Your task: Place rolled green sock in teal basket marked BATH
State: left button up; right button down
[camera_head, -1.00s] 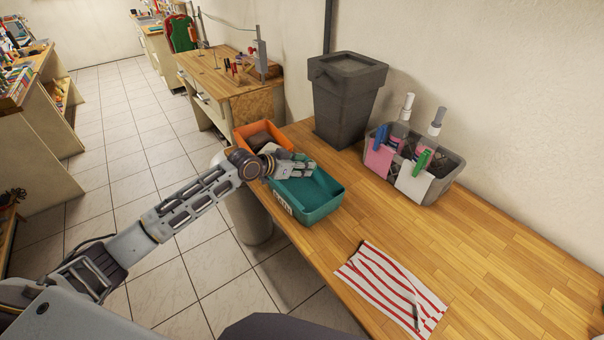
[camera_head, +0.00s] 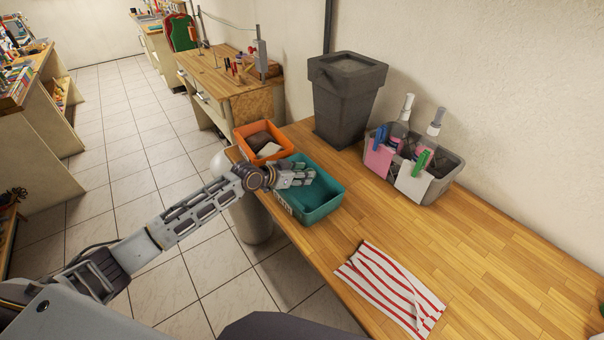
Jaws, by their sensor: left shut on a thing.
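The teal basket (camera_head: 322,208) stands on the wooden table near its left edge, with a pale label on its near left side that is too small to read surely. My left gripper (camera_head: 311,176) is over the basket's opening, its fingers pointing right. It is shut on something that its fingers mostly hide. I take it for the rolled green sock, which I cannot make out clearly. I cannot tell whether the gripper touches the basket. My right gripper is not in view.
An orange basket (camera_head: 242,132) with dark and white cloth adjoins the teal one. A grey bin (camera_head: 345,100) and a grey caddy (camera_head: 452,172) with bottles stand behind. A striped cloth (camera_head: 390,288) lies in front. A green thing (camera_head: 598,322) shows at the right edge. Bare table lies right of the basket.

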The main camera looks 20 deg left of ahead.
pick_arm(q)
jog(key=shift+f, duration=0.4)
jog(key=shift+s+f+b, duration=0.1)
jog(key=shift+f+b, duration=0.2)
jog(key=shift+b, duration=0.05)
